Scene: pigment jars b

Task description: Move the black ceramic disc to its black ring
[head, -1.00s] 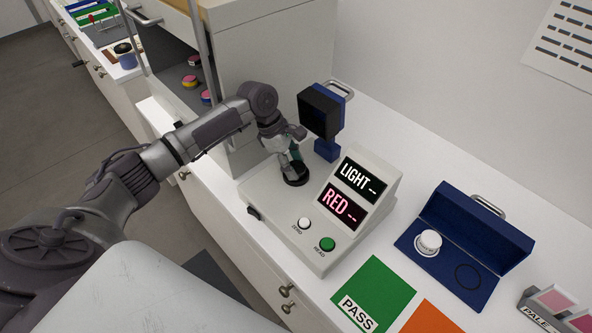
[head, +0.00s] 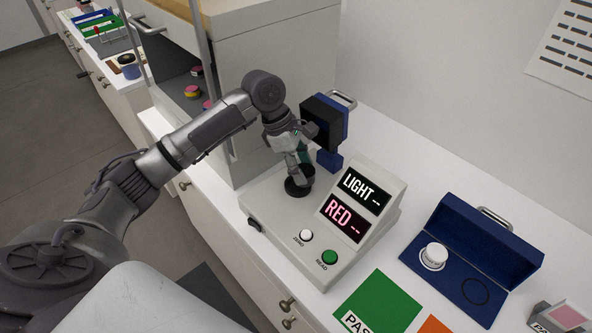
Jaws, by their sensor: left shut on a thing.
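The black ceramic disc (head: 297,188) shows as a dark round piece at the left end of the grey meter (head: 272,222). My left gripper (head: 299,178) points down at it from above and is shut on it. The fingers hide part of the disc, and I cannot tell whether it rests on the meter or is just above it. The black ring (head: 475,291) is a thin outline on the right part of the open blue case's floor (head: 455,284), with nothing in it. My right gripper is not in view.
A white disc (head: 433,256) sits in the case, left of the ring. The meter's displays (head: 354,203) stand between my left gripper and the case. A blue-black stand (head: 325,125) is close behind the gripper. A green PASS card (head: 380,305) lies in front.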

